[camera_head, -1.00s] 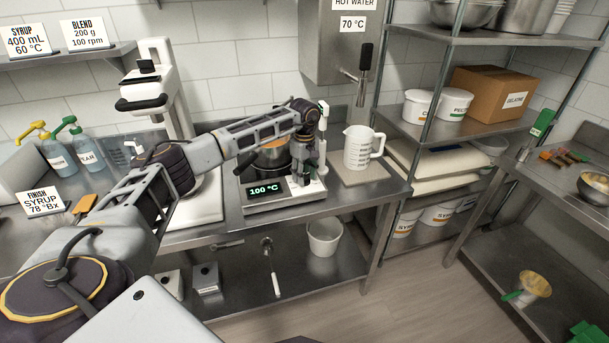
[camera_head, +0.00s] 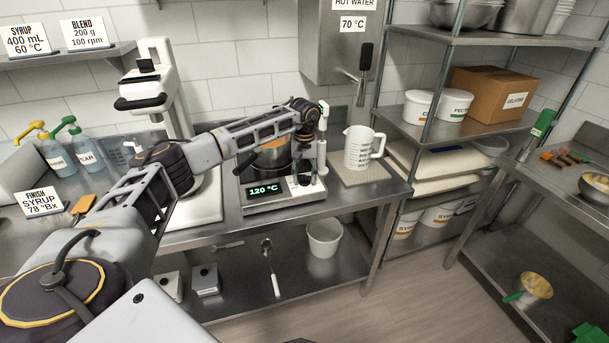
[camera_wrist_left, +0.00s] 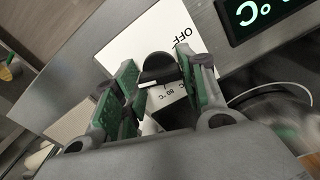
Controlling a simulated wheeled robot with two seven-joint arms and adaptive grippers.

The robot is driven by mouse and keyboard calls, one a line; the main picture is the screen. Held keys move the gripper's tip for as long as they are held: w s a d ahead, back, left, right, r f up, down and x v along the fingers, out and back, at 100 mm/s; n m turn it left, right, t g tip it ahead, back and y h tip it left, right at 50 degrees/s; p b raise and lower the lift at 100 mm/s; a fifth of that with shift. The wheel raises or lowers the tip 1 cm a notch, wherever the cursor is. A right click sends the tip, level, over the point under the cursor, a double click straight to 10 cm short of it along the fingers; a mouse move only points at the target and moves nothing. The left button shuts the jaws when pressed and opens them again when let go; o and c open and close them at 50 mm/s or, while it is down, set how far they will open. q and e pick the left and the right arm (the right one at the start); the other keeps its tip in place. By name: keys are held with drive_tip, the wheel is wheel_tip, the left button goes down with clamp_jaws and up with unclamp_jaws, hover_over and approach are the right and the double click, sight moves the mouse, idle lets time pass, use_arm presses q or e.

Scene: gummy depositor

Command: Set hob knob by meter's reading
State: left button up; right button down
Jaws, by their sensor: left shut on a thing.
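The hob (camera_head: 284,200) stands on the steel counter, and its green display (camera_head: 265,190) reads 120 °C. A pot with orange-brown contents (camera_head: 273,153) sits on it, partly behind my left arm. My left gripper (camera_head: 302,182) is at the hob's front right. In the left wrist view the black hob knob (camera_wrist_left: 158,69) is between the green-padded fingers of the gripper (camera_wrist_left: 157,92), which is shut on it. The dial plate shows OFF and 80 °C marks; other marks are hidden. A white upright device with a green top (camera_head: 322,140) stands by the pot; I cannot read it. My right gripper is out of view.
A finish card (camera_head: 43,202) reads syrup 78 °Bx. A measuring jug (camera_head: 358,148) stands right of the hob under the hot water tap. A white stand mixer (camera_head: 160,90) and pump bottles (camera_head: 58,157) are to the left. A white bucket (camera_head: 324,238) sits on the lower shelf.

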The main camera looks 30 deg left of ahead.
sight(305, 175)
use_arm(q)
drive_tip(key=shift+w+r+m, duration=0.1)
drive_tip(key=shift+r+m, duration=0.05)
drive_tip(key=shift+m, duration=0.35)
drive_tip(key=o, duration=1)
wheel_tip(305, 175, up, 12)
idle(0.6)
idle(0.4)
